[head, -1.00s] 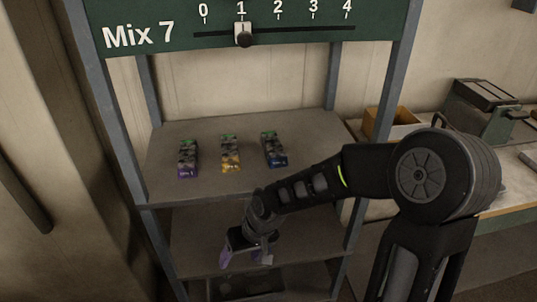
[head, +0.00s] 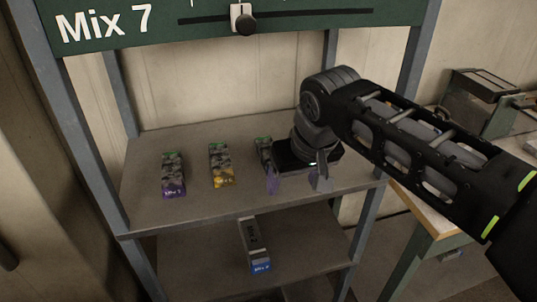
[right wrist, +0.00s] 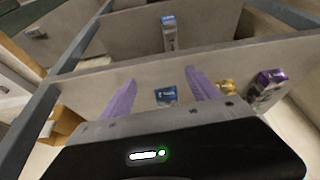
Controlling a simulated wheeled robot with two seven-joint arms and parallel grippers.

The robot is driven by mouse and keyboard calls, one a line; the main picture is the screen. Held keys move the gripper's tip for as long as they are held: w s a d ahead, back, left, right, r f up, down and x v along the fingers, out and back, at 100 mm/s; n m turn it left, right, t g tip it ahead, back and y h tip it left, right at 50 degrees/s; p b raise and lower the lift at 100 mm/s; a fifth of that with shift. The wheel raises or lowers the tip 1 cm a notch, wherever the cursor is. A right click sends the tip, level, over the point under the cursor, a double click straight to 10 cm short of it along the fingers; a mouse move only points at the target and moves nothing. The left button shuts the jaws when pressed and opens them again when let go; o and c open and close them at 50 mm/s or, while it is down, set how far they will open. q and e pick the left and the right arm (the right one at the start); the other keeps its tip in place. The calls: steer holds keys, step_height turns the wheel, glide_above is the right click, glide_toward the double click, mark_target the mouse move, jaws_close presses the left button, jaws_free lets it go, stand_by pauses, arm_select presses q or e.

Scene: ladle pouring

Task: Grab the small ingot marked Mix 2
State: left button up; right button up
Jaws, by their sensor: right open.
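I cannot read the blue one's label clearly. My left gripper is out of view.
A longer grey, blue-labelled ingot (head: 254,245) lies on the lower shelf. Shelf posts (head: 73,145) stand at the sides, and a green sign reading Mix 7 (head: 105,25) with a slider hangs above. A workbench (head: 440,213) stands right.

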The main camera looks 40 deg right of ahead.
steer(key=w, duration=0.2)
steer(key=w+d+p, duration=0.1)
steer(key=w, duration=0.2)
steer(key=w+d, duration=0.1)
steer(key=w, duration=0.2)
steer(key=shift+w+d, duration=0.2)
steer(key=shift+w+d, duration=0.15)
steer(key=shift+w, duration=0.25)
steer(key=w, duration=0.1)
steer(key=w+p, duration=0.1)
steer(key=shift+w+d+f, duration=0.1)
steer(key=shift+w+d, duration=0.2)
steer(key=shift+d, duration=0.05)
steer(key=shift+x, duration=1.4)
steer(key=shift+s, duration=0.15)
jaws_close()
